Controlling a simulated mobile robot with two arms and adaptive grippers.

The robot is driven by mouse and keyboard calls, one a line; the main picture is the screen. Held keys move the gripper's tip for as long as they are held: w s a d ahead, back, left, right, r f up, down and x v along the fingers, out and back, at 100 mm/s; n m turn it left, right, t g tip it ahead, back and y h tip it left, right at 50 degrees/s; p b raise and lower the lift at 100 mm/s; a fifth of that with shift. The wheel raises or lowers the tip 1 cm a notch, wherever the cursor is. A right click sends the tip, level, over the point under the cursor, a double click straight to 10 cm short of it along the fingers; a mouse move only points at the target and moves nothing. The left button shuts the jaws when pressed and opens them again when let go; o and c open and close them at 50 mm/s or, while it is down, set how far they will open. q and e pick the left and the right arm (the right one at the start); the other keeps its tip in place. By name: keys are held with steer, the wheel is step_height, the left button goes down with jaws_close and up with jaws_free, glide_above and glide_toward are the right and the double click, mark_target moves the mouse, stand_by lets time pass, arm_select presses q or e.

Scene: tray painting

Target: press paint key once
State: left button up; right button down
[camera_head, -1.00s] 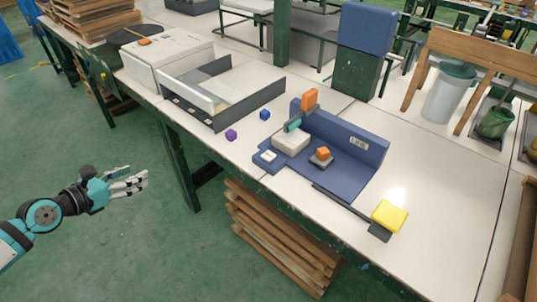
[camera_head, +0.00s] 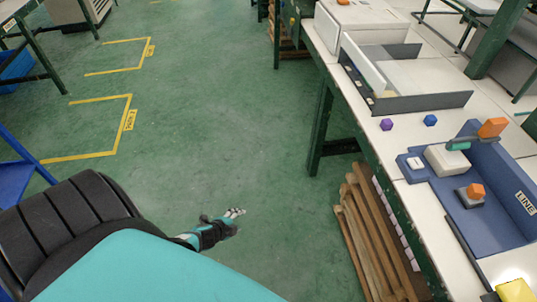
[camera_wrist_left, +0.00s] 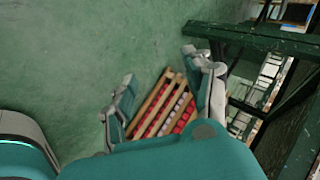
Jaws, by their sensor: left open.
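The blue station (camera_head: 483,215) stands on the table at the right of the head view. My left gripper (camera_head: 238,213) is open and empty, over the floor left of the table and well apart from the key. Its spread fingers also show in the left wrist view (camera_wrist_left: 160,68). My right gripper is not in view.
A tray-like frame (camera_head: 425,102), a purple block (camera_head: 386,124) and a blue block (camera_head: 430,120) are on the table. A yellow block (camera_head: 515,290) is at the lower right. Wooden pallets (camera_head: 375,235) stand below the table edge.

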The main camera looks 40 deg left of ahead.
arm_select(q)
steer(key=s+d+f+n+g, duration=0.2)
steer(key=s+d+f, duration=0.3)
steer(key=s, duration=0.4)
steer(key=s+d+f+n+g, duration=0.3)
steer(key=s+d+f+n, duration=0.2)
steer(key=s, duration=0.5)
steer(key=s+d+f+n+g+h, duration=0.1)
steer(key=s+d+f, duration=0.4)
steer(key=s, duration=0.5)
steer(key=d+n+g, duration=0.1)
steer(key=d+n, duration=0.1)
steer(key=shift+n+g, duration=0.4)
steer(key=shift+s, duration=0.1)
